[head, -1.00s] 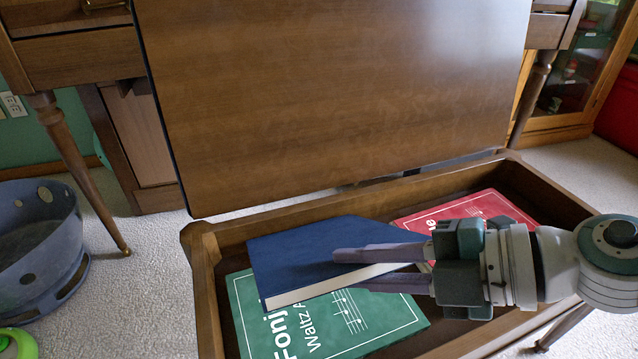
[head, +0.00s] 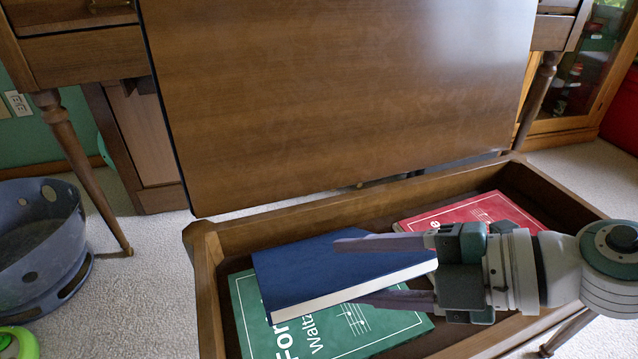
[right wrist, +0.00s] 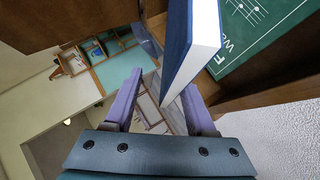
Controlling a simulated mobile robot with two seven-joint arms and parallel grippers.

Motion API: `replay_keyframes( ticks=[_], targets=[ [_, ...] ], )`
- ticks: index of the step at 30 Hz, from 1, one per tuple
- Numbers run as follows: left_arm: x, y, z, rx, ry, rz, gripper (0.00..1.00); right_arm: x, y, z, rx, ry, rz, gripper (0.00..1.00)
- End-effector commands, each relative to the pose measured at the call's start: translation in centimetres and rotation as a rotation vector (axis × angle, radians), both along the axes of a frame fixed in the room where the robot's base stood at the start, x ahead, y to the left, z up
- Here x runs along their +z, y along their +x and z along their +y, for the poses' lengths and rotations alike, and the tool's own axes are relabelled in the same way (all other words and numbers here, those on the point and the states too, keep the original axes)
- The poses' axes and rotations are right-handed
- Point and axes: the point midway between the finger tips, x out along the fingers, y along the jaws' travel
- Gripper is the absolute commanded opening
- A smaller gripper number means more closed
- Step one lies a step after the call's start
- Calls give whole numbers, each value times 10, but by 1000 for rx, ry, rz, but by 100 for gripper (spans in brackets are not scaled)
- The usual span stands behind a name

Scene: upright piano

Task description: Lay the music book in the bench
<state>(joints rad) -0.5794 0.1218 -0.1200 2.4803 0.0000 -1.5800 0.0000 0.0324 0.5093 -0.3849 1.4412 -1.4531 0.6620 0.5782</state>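The blue music book (head: 335,272) is inside the open bench (head: 208,262), resting over the green book (head: 385,328) and partly covering it. It looks slightly tilted; I cannot tell exactly where it touches. My right gripper (head: 362,270) is open, its fingers spread wide, one above the book and one by its front edge. In the right wrist view, the blue book (right wrist: 192,45) reaches between the parted fingers (right wrist: 160,104) without both gripping it. My left gripper is not in view.
A red book (head: 480,210) lies in the bench's right part. The raised bench lid (head: 340,100) stands behind the box. A grey-blue basket (head: 38,235) sits on the carpet at left. A glass cabinet (head: 575,85) is at back right.

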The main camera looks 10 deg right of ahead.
Motion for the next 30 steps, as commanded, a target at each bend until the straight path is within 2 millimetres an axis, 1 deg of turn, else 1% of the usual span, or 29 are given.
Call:
replay_keyframes(
  ticks=[5, 12, 15, 18, 22, 30],
  targets=[
    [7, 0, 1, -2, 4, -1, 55, 6, -6, -9, 0, -1, 2, 55],
    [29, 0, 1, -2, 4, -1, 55, 29, -31, -44, -1, -3, 3, 55],
    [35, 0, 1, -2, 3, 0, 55, 36, -41, -57, -1, -3, 3, 55],
    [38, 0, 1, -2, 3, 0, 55, 41, -47, -66, 1, -1, 1, 55],
    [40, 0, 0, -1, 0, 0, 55, 43, -51, -73, 0, -1, -1, 55],
    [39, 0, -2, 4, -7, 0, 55, 43, -52, -73, 0, 0, -1, 55]
  ],
)
